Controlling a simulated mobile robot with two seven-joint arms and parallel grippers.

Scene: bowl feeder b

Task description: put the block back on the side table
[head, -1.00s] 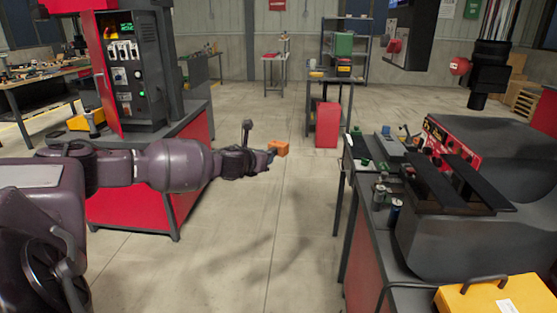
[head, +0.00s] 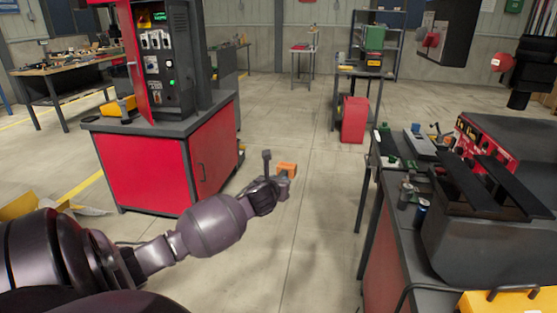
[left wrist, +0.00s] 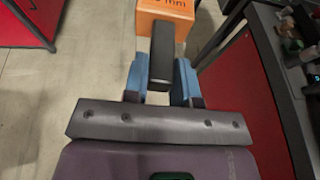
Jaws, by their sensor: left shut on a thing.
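The orange block (head: 287,169) is at the end of my left arm in the head view, held in the air over the floor. My left gripper (head: 281,184) is shut on it. In the left wrist view the block (left wrist: 165,14) shows dark lettering and sits at the far end of the blue fingers of my left gripper (left wrist: 163,62). A dark-topped table (head: 383,161) with small parts stands to the right, apart from the block. I cannot tell which table is the side table. My right gripper is out of view.
A bench with a grey machine (head: 490,245) and a yellow case (head: 515,300) fills the right. A red bin (head: 353,120) stands farther back. The floor between is clear.

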